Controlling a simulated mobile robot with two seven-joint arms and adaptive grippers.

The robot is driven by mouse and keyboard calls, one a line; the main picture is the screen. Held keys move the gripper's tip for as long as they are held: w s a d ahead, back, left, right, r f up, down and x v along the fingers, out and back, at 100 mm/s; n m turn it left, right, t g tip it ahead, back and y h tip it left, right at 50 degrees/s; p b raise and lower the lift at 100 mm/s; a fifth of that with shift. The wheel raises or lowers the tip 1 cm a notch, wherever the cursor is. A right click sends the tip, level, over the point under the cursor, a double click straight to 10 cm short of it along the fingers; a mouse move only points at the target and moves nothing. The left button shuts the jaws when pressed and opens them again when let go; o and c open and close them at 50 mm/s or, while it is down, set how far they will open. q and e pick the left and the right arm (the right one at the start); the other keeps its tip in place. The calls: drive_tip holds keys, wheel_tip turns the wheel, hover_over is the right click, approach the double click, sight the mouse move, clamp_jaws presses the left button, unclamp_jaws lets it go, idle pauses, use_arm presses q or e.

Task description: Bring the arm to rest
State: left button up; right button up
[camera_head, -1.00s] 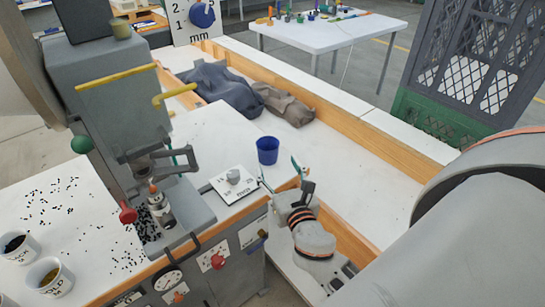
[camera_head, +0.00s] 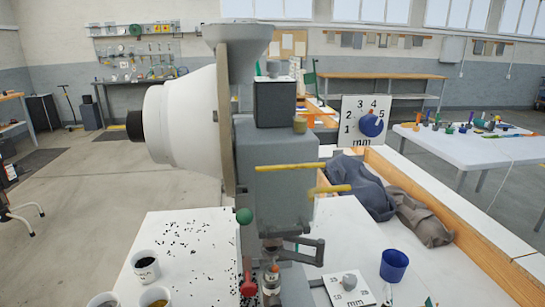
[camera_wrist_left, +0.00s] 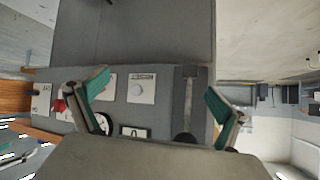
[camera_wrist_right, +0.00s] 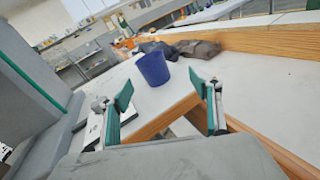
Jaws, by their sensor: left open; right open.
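My right gripper (camera_wrist_right: 158,90) is open and empty in the right wrist view, its teal-padded fingers apart. In the head view only its fingertips (camera_head: 408,300) show, at the bottom edge near the blue cup (camera_head: 394,266). The cup stands upright on the white bench, beyond the fingers in the right wrist view (camera_wrist_right: 153,69). My left gripper (camera_wrist_left: 157,90) is open and empty, facing a grey panel (camera_wrist_left: 150,45) with dials and knobs. The left arm does not show in the head view. The rest of the right arm is out of the head view.
The grey eyelet press (camera_head: 275,180) stands in the middle, with yellow bars jutting right. Small cups (camera_head: 146,265) and scattered black eyelets (camera_head: 190,235) lie left of it. Dark cloths (camera_head: 362,188) lie behind the blue cup. A white table (camera_head: 470,147) stands at right.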

drive_tip(key=s+d+f+m+g+y, duration=0.1)
drive_tip(key=s+f+m+g, duration=0.5)
drive_tip(key=m, duration=0.5)
drive_tip(key=s+d+f+m+g, duration=0.1)
drive_tip(key=s+f+m+g, duration=0.25)
drive_tip(key=s+m, duration=0.6)
drive_tip(key=w+a+f+m+t+y, duration=0.1)
drive_tip(key=a+f+m+t+y, duration=0.1)
drive_tip(key=a+f+y, duration=0.2)
drive_tip(key=w+a+f+m+t+y, duration=0.2)
drive_tip(key=a+f+m+y, duration=0.1)
drive_tip(key=a+f, duration=0.7)
drive_tip(key=a+y, duration=0.1)
drive_tip(key=a, duration=0.1)
drive_tip(key=shift+w+a+f, duration=0.2)
drive_tip(key=shift+a+f, duration=0.1)
drive_tip(key=shift+f, duration=0.05)
